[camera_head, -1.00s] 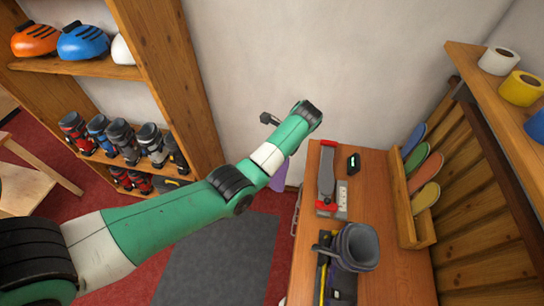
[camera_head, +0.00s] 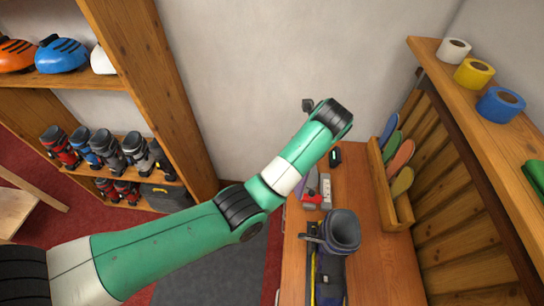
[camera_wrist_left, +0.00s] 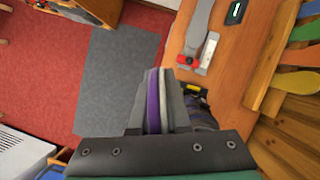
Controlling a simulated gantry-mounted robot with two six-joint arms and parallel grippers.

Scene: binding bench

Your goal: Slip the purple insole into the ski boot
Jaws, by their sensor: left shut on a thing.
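The purple insole (camera_wrist_left: 153,102) stands on edge between the two fingers of my left gripper (camera_wrist_left: 158,92), which is shut on it. In the head view only a sliver of the insole (camera_head: 299,184) shows below my left wrist, whose fingers are hidden. The ski boot (camera_head: 341,230), dark grey-purple with an open top, stands on the bench nearer the camera than the insole. In the left wrist view the boot (camera_wrist_left: 204,112) is partly hidden beside the right-hand finger. The insole is outside the boot. My right gripper is not in view.
The wooden bench (camera_head: 378,268) carries a grey and red binding (camera_head: 325,190) and a small black device (camera_head: 335,157) farther back. A wooden rack (camera_head: 401,213) of coloured insoles stands along the right. Tape rolls (camera_head: 474,72) sit on a shelf above. Bench surface right of the boot is clear.

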